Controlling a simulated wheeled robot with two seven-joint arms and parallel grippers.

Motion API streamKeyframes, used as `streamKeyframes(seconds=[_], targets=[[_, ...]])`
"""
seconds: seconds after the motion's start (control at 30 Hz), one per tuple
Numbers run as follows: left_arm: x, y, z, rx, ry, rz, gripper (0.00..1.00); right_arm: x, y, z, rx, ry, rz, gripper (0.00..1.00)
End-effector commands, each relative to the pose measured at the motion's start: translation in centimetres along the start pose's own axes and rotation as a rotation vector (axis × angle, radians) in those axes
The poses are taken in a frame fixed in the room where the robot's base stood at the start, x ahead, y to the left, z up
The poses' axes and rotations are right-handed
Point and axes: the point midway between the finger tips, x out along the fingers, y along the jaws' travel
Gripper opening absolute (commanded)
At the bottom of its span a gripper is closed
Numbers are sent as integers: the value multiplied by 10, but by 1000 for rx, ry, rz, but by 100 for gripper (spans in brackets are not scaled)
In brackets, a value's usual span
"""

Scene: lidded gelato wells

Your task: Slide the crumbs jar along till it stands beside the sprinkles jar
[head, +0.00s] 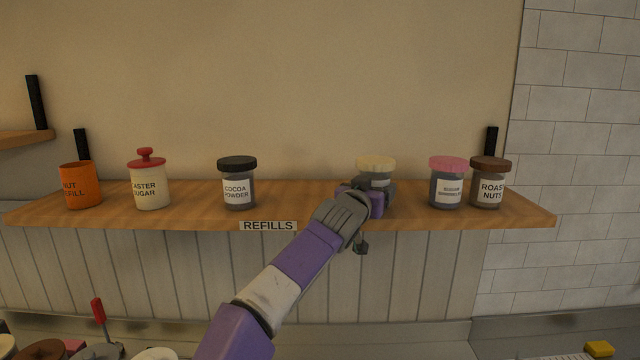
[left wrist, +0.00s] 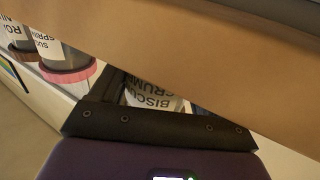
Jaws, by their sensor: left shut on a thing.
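The crumbs jar (head: 375,165), with a cream lid, stands on the wooden shelf. Its label, partly reading "BISCU… CRUM…", shows in the left wrist view (left wrist: 150,94). My left gripper (head: 377,193) is shut on this jar and hides its lower part in the head view. The sprinkles jar (head: 447,183), with a pink lid, stands to its right with a gap between them. The sprinkles jar also shows at the left of the left wrist view (left wrist: 68,65). My right gripper is not in view.
The shelf (head: 300,200) also holds the roast nuts jar (head: 488,185), touching or nearly touching the sprinkles jar. Left are the cocoa powder jar (head: 238,185), the caster sugar jar (head: 150,185) and an orange pot (head: 80,185). The shelf between crumbs and sprinkles is clear.

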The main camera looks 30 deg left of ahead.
Motion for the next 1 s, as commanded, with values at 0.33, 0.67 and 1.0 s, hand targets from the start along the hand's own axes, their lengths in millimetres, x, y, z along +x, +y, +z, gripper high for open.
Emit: streamKeyframes(seconds=[0.33, 0.67, 1.0], targets=[[3, 6, 2, 0, -4, 1, 61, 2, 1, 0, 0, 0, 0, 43], [6, 13, 2, -1, -3, 3, 61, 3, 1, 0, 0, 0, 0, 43], [14, 29, 2, -1, -3, 2, 61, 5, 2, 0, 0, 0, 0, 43]])
